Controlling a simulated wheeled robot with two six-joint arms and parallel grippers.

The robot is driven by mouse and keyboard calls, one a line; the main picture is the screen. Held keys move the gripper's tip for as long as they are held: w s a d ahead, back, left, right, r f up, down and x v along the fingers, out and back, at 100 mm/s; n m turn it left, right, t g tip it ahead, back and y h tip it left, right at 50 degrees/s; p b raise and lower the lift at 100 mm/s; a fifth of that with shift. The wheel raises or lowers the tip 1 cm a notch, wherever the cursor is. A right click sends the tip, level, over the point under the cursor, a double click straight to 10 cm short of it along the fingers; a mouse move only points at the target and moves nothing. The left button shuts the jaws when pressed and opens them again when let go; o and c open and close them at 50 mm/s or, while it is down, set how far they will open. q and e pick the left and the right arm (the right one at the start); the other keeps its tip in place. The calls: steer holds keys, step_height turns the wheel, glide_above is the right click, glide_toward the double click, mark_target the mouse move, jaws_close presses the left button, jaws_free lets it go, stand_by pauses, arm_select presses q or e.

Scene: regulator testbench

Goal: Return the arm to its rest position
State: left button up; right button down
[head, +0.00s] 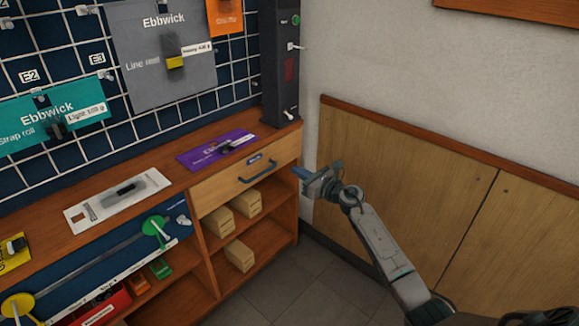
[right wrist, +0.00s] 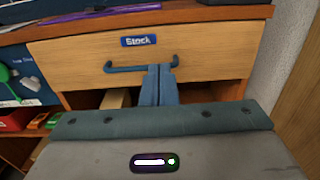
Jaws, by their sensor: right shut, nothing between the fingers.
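My right gripper (head: 304,173) is shut and empty. In the head view it is in front of the right part of the shelf unit, just right of the drawer (head: 240,178). In the right wrist view its blue fingers (right wrist: 158,84) are together, pointing at the drawer front (right wrist: 205,55). They overlap the blue drawer handle (right wrist: 125,68) in that view; I cannot tell whether they touch it. My right arm (head: 385,245) reaches in from the lower right. My left gripper is not in view.
The wooden counter (head: 165,178) holds a purple card (head: 215,148) and a white card (head: 117,200). Cardboard boxes (head: 240,255) sit on open shelves below the drawer. A dark post (head: 280,65) stands at the counter's right end. Wood panelling (head: 400,180) lines the right wall. The floor (head: 320,290) is clear.

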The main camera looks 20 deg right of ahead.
steer(key=shift+s+d+f, duration=0.15)
steer(key=shift+s+f, duration=0.05)
steer(key=shift+s, duration=0.05)
